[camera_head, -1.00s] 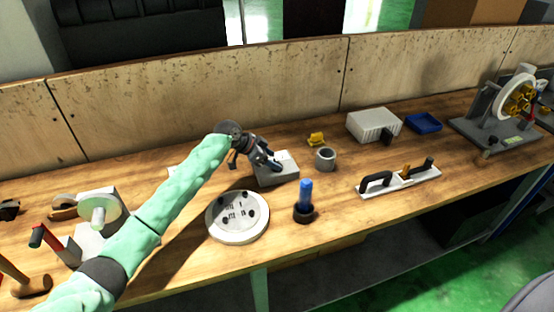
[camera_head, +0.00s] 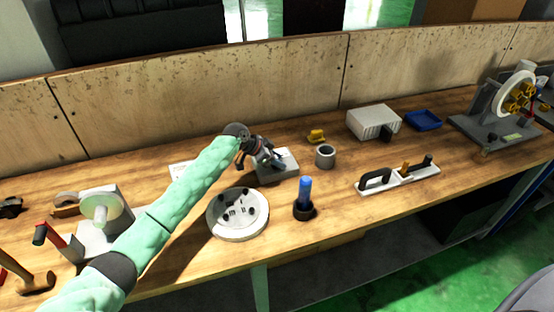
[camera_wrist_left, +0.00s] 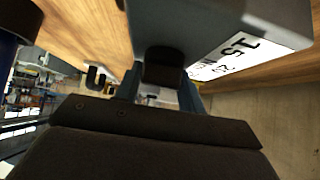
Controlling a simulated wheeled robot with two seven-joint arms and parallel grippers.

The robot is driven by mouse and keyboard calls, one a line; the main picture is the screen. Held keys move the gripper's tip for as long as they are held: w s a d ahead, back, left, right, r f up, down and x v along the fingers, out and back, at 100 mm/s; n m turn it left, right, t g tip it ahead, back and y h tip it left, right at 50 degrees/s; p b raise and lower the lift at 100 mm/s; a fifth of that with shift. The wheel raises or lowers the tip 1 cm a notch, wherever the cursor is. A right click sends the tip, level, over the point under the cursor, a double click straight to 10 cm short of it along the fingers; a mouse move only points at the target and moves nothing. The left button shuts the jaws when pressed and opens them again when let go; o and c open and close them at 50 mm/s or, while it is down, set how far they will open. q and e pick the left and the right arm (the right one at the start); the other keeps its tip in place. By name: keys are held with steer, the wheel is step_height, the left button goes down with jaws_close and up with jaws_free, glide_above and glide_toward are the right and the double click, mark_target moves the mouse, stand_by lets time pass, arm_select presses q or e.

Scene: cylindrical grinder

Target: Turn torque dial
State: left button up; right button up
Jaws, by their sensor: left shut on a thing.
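The torque dial shows in the left wrist view as a small dark knob (camera_wrist_left: 165,68) on a grey block (camera_wrist_left: 200,22) with a white number label (camera_wrist_left: 235,55). In the head view the grey block (camera_head: 285,168) sits on the workbench near the middle; the dial itself is hidden there by my gripper. My right gripper is out of view.
A round grey plate (camera_head: 238,232) lies in front of the block. A blue-handled tool (camera_head: 305,190) and a grey ring (camera_head: 325,156) stand to its right. Farther right is a white bar with black handles (camera_head: 398,180). Bare wood lies between these things.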

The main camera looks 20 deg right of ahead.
arm_select(q)
steer(key=shift+n, duration=0.3)
steer(key=shift+r+t, duration=0.1)
steer(key=shift+t, duration=0.2)
steer(key=shift+n+t+p, duration=0.3)
steer(key=shift+n+p, duration=0.1)
steer(key=shift+n, duration=0.1)
steer(key=n+t+y+p, duration=0.1)
steer(key=n+t+p, duration=0.1)
steer(key=n, duration=0.1)
steer(key=shift+r, duration=0.15)
steer(key=n+t+y+p, duration=0.1)
steer(key=n+t+p, duration=0.1)
steer(key=n, duration=0.1)
steer(key=shift+n+t+y+p, duration=0.4)
steer(key=shift+n+t+y, duration=0.1)
steer(key=shift+n, duration=0.3)
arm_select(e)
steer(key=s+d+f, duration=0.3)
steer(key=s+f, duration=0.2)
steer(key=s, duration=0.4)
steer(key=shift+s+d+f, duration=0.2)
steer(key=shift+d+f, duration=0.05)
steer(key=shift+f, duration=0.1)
arm_select(q)
steer(key=shift+w, duration=0.1)
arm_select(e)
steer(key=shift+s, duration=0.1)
